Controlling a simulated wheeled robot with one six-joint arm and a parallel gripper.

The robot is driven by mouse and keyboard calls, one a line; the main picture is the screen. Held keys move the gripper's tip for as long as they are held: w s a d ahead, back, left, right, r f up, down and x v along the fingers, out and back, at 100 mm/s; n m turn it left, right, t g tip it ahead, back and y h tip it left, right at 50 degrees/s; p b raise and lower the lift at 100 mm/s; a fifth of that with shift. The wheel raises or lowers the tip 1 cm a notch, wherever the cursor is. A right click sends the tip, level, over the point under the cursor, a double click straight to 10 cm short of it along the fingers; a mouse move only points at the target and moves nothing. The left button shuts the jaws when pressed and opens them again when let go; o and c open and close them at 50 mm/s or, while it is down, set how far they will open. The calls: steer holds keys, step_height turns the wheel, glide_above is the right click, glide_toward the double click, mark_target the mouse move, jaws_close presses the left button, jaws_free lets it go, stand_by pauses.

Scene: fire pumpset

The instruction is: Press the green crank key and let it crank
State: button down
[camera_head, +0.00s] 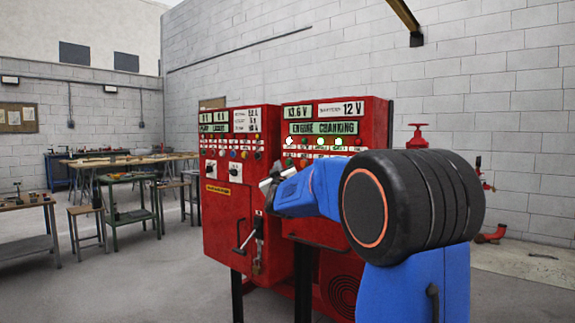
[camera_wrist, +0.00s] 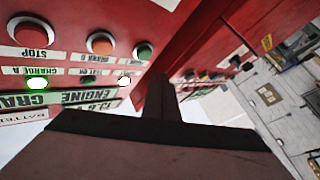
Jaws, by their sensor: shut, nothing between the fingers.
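The green key (camera_wrist: 143,51) is a round button in a row with an orange button (camera_wrist: 100,43) and a red STOP button (camera_wrist: 33,32). In the head view, the right red panel (camera_head: 375,130) has a lit display (camera_head: 323,128) reading "ENGINE CRANKING". My gripper (camera_head: 270,181) is shut and empty, close in front of the panels at the button row's lower left. In the wrist view, my gripper's dark fingertips (camera_wrist: 158,80) end just beside the green key. I cannot tell whether they touch it.
A second red panel (camera_head: 225,220) stands at the left, with buttons and a door handle. Indicator lamps (camera_head: 321,142) glow on the right panel. A red valve handwheel (camera_head: 417,127) stands behind my arm. Workbenches (camera_head: 125,160) are far left, with open floor before them.

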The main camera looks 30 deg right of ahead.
steer(key=shift+s+a, duration=0.25)
steer(key=shift+a, duration=0.4)
steer(key=shift+s+a, duration=0.25)
steer(key=shift+a, duration=0.4)
steer(key=s+a+f+n+g+y, duration=0.2)
steer(key=s+a+f+g+y, duration=0.55)
steer(key=s+a+f, duration=1.1)
steer(key=s+f+g, duration=0.2)
steer(key=s+f, duration=0.4)
steer(key=s, duration=0.4)
steer(key=s+a+f+m+g+y, duration=0.1)
steer(key=s+f+g, duration=0.1)
steer(key=s+f, duration=0.4)
steer(key=s+a+f+m+g+y, duration=0.1)
steer(key=s+f, duration=0.5)
steer(key=s, duration=1)
steer(key=shift+g, duration=0.85)
